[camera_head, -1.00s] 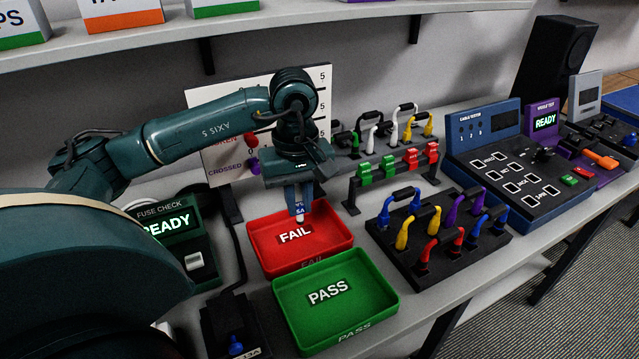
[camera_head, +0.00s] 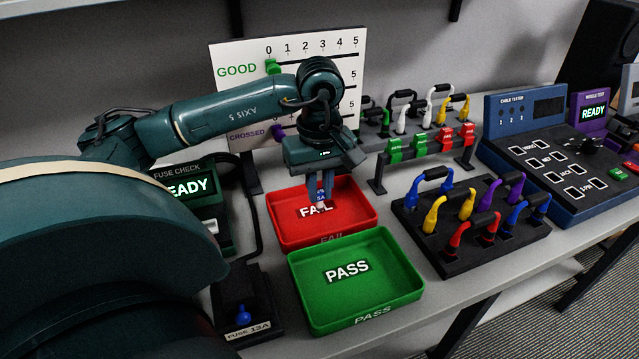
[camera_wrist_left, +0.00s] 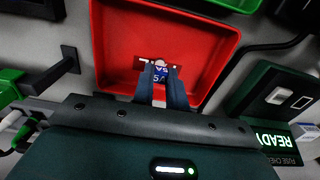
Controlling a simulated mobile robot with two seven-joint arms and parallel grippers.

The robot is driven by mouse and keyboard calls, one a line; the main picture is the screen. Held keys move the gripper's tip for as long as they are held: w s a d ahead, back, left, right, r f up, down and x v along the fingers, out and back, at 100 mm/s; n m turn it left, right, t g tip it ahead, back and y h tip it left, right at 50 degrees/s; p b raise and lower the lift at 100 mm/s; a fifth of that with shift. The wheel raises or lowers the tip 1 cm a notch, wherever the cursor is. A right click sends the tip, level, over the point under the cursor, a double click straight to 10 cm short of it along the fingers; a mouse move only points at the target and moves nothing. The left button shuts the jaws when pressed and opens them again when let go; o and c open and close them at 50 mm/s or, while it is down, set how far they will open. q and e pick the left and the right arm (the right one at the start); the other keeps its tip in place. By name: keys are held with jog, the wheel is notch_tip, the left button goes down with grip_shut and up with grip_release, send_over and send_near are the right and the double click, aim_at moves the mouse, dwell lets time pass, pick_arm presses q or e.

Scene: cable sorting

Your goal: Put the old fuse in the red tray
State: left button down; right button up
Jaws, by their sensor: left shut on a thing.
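The red tray (camera_head: 352,236), marked FAIL, stands on the bench behind the green tray. My left gripper (camera_head: 321,203) points down over the red tray and is shut on the old fuse (camera_head: 321,194), a small piece with a blue label and a pale end. In the left wrist view the fuse (camera_wrist_left: 159,75) shows between the fingertips (camera_wrist_left: 162,82), with the red tray (camera_wrist_left: 112,50) beneath it. The fuse partly covers the FAIL label. I cannot tell whether its lower end touches the tray floor. My right gripper is out of view.
The green PASS tray (camera_head: 408,286) is in front of the red tray. A fuse check box (camera_head: 193,178) reads READY at the left, with a FUSE 13A holder (camera_head: 247,325) in front. A cable rack (camera_head: 470,240) stands to the right. A white score board (camera_head: 232,90) is behind.

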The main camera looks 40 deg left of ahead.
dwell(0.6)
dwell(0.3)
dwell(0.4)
pick_arm(q)
jog(key=shift+f+b, duration=0.3)
jog(key=shift+b, duration=0.2)
jog(key=shift+f, duration=0.2)
dwell(0.4)
jog(key=shift+f+b, duration=0.45)
jog(key=shift+b, duration=0.35)
dwell(0.5)
